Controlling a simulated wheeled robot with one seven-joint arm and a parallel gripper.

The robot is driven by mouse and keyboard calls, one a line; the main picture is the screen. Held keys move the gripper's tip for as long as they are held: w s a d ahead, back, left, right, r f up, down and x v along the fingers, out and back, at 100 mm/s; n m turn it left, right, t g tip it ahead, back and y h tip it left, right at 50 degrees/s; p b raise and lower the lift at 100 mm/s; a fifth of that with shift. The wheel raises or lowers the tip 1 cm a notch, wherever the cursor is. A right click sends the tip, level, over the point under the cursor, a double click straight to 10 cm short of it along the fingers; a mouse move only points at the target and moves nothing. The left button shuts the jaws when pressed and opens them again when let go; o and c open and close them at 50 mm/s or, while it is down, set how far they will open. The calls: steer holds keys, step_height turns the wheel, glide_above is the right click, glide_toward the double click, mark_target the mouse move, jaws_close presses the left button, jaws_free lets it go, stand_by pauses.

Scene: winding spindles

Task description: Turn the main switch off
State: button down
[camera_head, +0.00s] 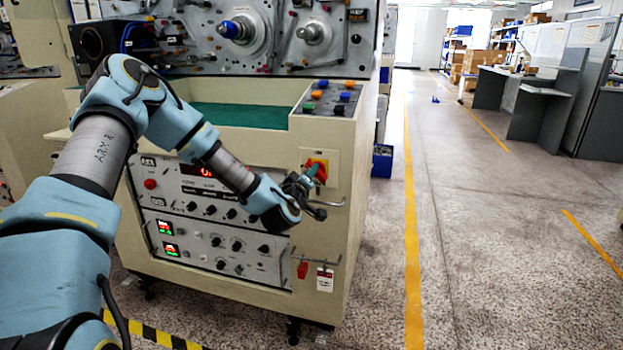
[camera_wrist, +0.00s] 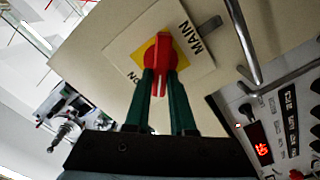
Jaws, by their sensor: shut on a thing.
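The main switch is a red rotary handle on a yellow plate with a white label plate. In the wrist view the red handle (camera_wrist: 162,60) sits between the two green fingertips of my gripper (camera_wrist: 160,78), which is shut on it. The label reads "MAIN" on the right and "ON" at the lower left. In the head view the switch (camera_head: 318,165) is on the machine's front panel, right of the displays. My gripper (camera_head: 307,184) reaches it from the left and hides part of it.
The cream machine cabinet (camera_head: 335,245) carries a control panel with red displays (camera_head: 165,227) and knobs. A metal bar handle (camera_wrist: 285,77) juts out beside the switch. The floor to the right is open, with a yellow line (camera_head: 412,230).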

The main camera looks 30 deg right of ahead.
steer(key=shift+w+a+f+n+b, duration=0.15)
steer(key=shift+n+b, duration=0.4)
steer(key=shift+n, duration=0.8)
steer(key=shift+s+d+f+n+b, duration=0.15)
steer(key=shift+n+b, duration=0.4)
steer(key=shift+n, duration=0.85)
steer(key=shift+w+a+f+n+b, duration=0.15)
steer(key=shift+n+b, duration=0.4)
steer(key=shift+n, duration=0.8)
steer(key=c, duration=0.8)
jaws_free()
steer(key=shift+o, duration=0.2)
steer(key=b+v, duration=0.1)
steer(key=v, duration=0.9)
steer(key=shift+s+a, duration=0.25)
steer(key=shift+s, duration=0.1)
